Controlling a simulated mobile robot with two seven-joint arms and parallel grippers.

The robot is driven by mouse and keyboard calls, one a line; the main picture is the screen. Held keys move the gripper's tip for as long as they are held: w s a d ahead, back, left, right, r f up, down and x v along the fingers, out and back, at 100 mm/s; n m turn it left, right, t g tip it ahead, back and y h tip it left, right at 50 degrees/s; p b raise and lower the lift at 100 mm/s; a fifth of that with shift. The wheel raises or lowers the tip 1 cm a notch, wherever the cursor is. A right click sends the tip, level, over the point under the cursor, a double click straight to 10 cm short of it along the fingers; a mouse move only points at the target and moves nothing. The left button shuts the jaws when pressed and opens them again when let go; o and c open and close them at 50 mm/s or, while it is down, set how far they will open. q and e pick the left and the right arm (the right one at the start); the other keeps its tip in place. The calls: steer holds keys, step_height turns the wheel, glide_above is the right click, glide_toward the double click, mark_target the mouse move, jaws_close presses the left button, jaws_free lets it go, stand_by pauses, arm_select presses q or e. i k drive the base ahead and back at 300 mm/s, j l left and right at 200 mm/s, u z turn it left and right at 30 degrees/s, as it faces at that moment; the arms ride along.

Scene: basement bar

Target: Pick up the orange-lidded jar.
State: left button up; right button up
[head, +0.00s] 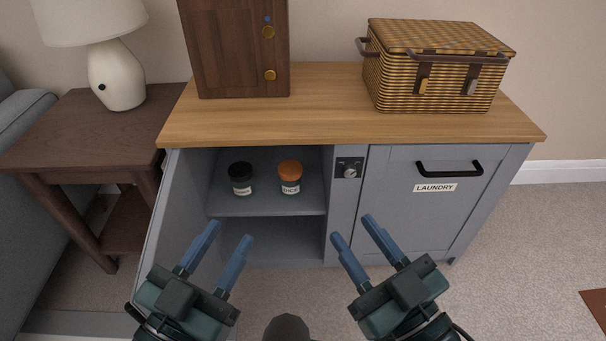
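The orange-lidded jar (290,178) stands upright on the upper shelf inside the open left compartment of a grey cabinet. Its white label seems to read "DICE". A black-lidded jar (241,179) stands to its left on the same shelf, with a gap between them. My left gripper (231,231) is open and empty, in front of and below the shelf, to the left of the orange-lidded jar. My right gripper (352,226) is open and empty, in front of the cabinet, to the right of and below that jar. Neither gripper touches a jar.
The cabinet door (178,205) stands open on the left. The shelf (270,205) has free room around the jars. A wooden box (235,55) and a wicker basket (430,75) stand on the cabinet top. A closed "LAUNDRY" front (420,210) is on the right. A side table (70,135) stands left.

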mark_target(292, 189)
steer(key=i+l, duration=0.15)
steer(key=l, duration=0.2)
steer(key=i+l+u, duration=0.1)
steer(key=l, duration=0.25)
steer(key=i+l, duration=0.25)
steer(key=l, duration=0.15)
steer(key=i+l+u, duration=0.1)
steer(key=l, duration=0.25)
steer(key=i+l, duration=0.2)
steer(key=l, duration=0.2)
steer(key=j+z, duration=0.1)
steer(key=i+j, duration=0.05)
